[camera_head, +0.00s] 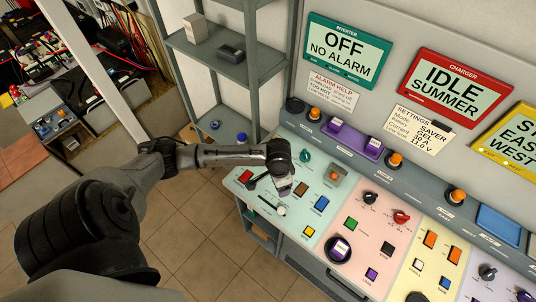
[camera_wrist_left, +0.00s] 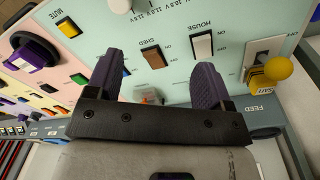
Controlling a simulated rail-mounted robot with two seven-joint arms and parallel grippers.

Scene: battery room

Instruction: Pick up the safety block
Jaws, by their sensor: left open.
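Two purple blocks sit side by side in a purple holder (camera_head: 352,139) on the console's ledge. Another purple piece with a pale label (camera_head: 340,247) sits on a dark round knob; a similar purple piece shows at left in the left wrist view (camera_wrist_left: 38,55). My left gripper (camera_head: 284,190) is over the left part of the console, left of and apart from the holder. In the left wrist view its fingers (camera_wrist_left: 160,83) are apart and nothing is held between them. My right gripper is not in view.
The console (camera_head: 310,163) carries switches and knobs around my left gripper, including a brown switch (camera_wrist_left: 153,57), a white switch (camera_wrist_left: 202,45) and a yellow ball-ended lever (camera_wrist_left: 278,68). Open floor lies at front left.

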